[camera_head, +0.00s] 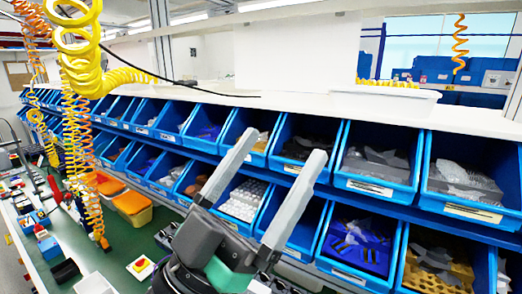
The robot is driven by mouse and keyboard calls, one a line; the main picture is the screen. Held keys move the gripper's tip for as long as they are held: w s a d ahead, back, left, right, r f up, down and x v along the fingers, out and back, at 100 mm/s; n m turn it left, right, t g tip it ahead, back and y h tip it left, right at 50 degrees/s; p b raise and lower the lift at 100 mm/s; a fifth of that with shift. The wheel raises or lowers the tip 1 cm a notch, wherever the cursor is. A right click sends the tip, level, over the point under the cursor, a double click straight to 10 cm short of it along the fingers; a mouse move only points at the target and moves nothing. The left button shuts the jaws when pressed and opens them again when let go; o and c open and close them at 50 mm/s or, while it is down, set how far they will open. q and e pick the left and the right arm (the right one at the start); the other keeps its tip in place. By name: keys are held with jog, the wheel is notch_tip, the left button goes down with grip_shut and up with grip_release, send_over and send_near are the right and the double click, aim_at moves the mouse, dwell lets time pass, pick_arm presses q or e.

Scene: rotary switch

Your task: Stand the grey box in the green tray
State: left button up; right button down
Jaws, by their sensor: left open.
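My left gripper (284,144) is raised in the middle of the view, in front of the blue bins. Its two grey fingers point up, spread wide apart, with nothing between them. I cannot make out a grey box for certain. A pale block (95,284) is cut off by the bottom edge at the lower left, and I cannot tell what it is. I cannot make out a green tray; the bench top (118,252) itself is green. My right gripper is not in view.
Two rows of blue bins (372,189) with small parts line the back of the bench. Yellow coiled hoses (80,60) hang at the left. A red button on a pale base (140,266), orange containers (132,203) and small items crowd the bench's left side.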

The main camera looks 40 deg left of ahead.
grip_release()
pick_arm(q)
jog(key=shift+n+t, duration=0.3)
jog(key=shift+t, duration=0.2)
jog(key=s+r, duration=0.1)
jog(key=r, duration=0.1)
jog(key=s+d+r, duration=0.1)
jog(key=r, duration=0.1)
jog(key=shift+s, duration=0.3)
jog(key=shift+a, duration=0.1)
